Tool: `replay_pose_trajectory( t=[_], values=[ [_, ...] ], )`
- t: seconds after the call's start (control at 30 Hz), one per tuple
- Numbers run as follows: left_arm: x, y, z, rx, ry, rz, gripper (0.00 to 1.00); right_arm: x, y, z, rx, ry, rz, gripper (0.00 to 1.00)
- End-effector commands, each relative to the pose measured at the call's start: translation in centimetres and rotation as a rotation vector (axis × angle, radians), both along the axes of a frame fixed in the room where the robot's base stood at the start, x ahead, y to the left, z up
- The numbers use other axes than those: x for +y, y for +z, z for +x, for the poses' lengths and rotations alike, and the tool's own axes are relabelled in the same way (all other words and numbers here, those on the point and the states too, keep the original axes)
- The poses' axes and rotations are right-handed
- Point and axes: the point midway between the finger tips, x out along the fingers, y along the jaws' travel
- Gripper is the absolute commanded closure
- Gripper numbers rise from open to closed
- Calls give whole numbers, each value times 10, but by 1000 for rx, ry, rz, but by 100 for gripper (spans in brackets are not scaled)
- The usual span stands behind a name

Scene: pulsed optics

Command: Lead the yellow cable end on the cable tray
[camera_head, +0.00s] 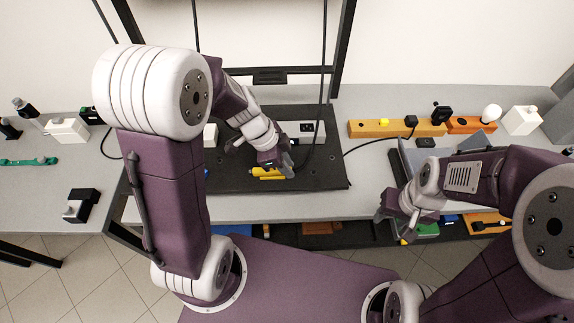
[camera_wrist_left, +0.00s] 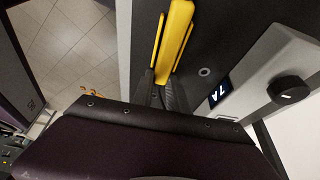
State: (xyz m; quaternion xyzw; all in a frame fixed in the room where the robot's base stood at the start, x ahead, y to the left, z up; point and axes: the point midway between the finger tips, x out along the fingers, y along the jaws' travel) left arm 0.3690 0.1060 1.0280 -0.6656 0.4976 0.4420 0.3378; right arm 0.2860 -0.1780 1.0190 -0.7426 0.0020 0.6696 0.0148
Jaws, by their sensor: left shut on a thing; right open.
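The yellow piece (camera_head: 264,173), which I take for the cable end, is low over or on the black mat (camera_head: 325,178), near its front edge. My left gripper (camera_head: 282,168) is shut on it. In the left wrist view the yellow piece (camera_wrist_left: 175,38) is long and grooved, running up from between the dark fingers (camera_wrist_left: 166,88). Whether it touches the mat is unclear. My right gripper (camera_head: 393,224) is open and empty at the table's front edge. I cannot tell which thing is the cable tray.
A grey box with a display and black knob (camera_wrist_left: 275,85) stands close to the left gripper. Orange blocks (camera_head: 390,129) lie at the back right, and a grey open bin (camera_head: 405,165) is beside the right arm. A lower shelf holds coloured items.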

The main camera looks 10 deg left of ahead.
Motion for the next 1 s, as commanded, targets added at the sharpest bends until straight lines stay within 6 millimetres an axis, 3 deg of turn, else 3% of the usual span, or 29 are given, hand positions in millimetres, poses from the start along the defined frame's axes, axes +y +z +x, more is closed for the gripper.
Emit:
replay_pose_trajectory(
  t=[0.27, 0.3, 0.37, 0.73, 1.0],
  values=[
    [0, -3, 0, 0, -1, 0, 100, 0, -5, 0, 0, 0, 0, 55],
    [0, -3, 0, 0, -1, 0, 73, 0, -4, 0, 0, 0, 0, 55],
    [0, -2, 0, 0, -1, 0, 56, 0, -4, 0, 0, 0, 0, 55],
    [2, 3, 0, -2, -1, 0, 55, 0, -4, 0, 0, 0, 0, 55],
    [23, 55, -6, -7, 2, 1, 55, 0, -3, 0, 0, 0, 0, 55]
  ],
)
